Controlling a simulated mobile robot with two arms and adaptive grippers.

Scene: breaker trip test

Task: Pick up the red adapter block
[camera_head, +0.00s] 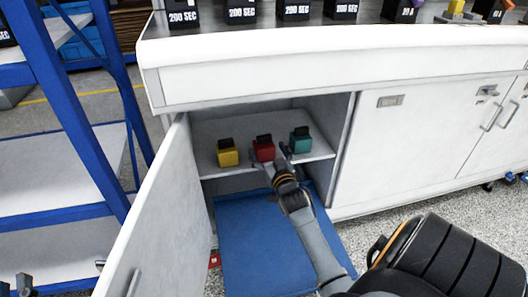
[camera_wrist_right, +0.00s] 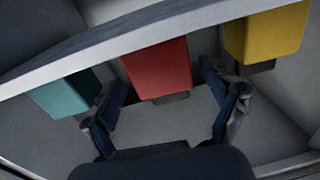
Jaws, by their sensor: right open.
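The red adapter block (camera_head: 264,150) has a black top part and stands on the cabinet shelf (camera_head: 215,128), between a yellow block (camera_head: 228,154) and a teal block (camera_head: 300,141). My right gripper (camera_head: 277,161) reaches into the cabinet at the front of the red block. In the right wrist view, the red block (camera_wrist_right: 158,70) shows between the two spread fingers of this gripper (camera_wrist_right: 163,80), with gaps visible on both sides. The gripper is open and holds nothing. Dark tips at the bottom left corner of the head view look like my left gripper (camera_head: 14,286), mostly cut off.
The cabinet door (camera_head: 155,220) stands open on the left. The white counter (camera_head: 330,45) overhangs the opening and carries black boxes marked 200 SEC. A blue panel (camera_head: 265,240) lies below the shelf. The teal block (camera_wrist_right: 65,95) and yellow block (camera_wrist_right: 268,35) flank the fingers.

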